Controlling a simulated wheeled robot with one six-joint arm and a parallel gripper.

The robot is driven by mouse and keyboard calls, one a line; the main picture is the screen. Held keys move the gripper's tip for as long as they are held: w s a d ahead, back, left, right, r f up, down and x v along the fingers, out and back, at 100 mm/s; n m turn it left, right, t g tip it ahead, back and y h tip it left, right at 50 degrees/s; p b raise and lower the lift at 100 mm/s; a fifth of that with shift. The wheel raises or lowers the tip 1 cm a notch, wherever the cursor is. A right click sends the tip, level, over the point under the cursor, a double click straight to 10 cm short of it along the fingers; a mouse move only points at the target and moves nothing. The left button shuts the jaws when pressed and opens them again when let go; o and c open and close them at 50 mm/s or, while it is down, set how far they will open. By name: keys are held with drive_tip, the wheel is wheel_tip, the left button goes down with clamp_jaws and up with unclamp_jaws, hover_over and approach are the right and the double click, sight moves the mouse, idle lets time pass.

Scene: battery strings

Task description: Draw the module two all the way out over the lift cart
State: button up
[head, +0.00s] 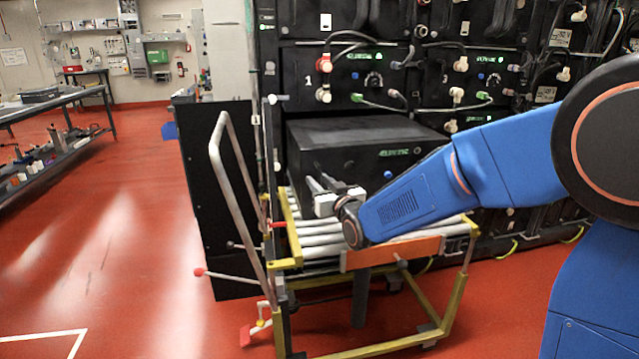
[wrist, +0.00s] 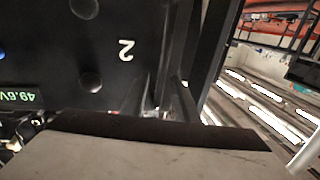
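Module two (head: 365,165) is a black box that sticks out of the rack slot above the rollers of the lift cart (head: 395,255). Its rear end is at the rack, and I cannot tell how much is still inside. In the wrist view its front panel (wrist: 85,50) shows an upside-down "2" and a lit voltage display. My gripper (head: 317,187) is at the left part of the module's front. In the wrist view the fingertips (wrist: 163,98) are by dark upright parts at the panel's edge. Whether they close on a handle is hidden.
The cart has a yellow frame, an orange front plate (head: 392,253) and a tall grey push handle (head: 235,190) on its left. Other modules with cables (head: 375,75) fill the rack above and to the right. A workbench (head: 50,115) stands far left. Red floor (head: 120,240) on the left is clear.

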clamp_jaws()
idle(1.5)
